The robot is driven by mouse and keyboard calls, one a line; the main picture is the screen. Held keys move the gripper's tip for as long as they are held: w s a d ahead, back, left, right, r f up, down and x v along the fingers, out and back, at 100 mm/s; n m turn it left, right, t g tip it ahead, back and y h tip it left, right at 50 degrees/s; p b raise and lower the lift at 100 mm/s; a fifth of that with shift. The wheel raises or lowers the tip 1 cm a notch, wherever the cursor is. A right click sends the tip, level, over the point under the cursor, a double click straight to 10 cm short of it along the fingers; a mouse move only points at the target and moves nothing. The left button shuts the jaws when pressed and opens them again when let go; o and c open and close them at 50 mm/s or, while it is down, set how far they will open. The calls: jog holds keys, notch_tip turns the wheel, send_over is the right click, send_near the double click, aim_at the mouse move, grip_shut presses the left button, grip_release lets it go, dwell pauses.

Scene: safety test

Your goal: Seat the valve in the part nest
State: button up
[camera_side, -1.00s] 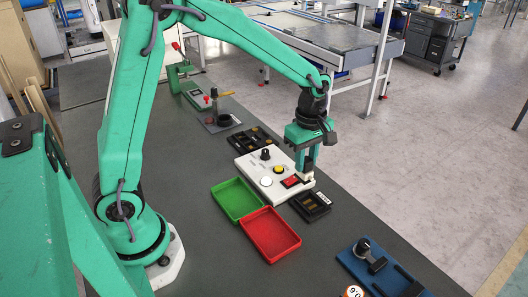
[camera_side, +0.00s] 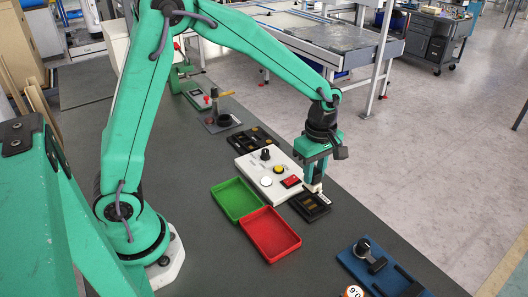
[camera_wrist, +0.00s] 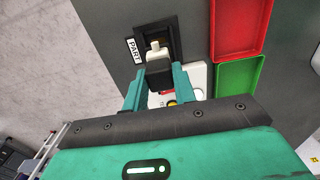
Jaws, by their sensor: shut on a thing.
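The valve (camera_wrist: 155,50) shows in the wrist view as a black block with a pale, cream tip, held between the two green fingers of my gripper (camera_wrist: 158,78). The part nest (camera_side: 306,211) is a black tray with a pale label. In the wrist view the nest (camera_wrist: 171,24) lies behind the valve's tip, beside a label reading PART. I cannot tell whether the valve touches the nest.
A blue fixture (camera_side: 352,262) stands nearer the front, with bare table between.

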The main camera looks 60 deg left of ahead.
aim_at(313, 186)
jog(key=shift+f, duration=1.75)
jog(key=shift+f, duration=1)
dwell(1.3)
jog(key=o, duration=1.5)
jog(key=shift+r, duration=0.1)
jog(key=shift+r, duration=3.45)
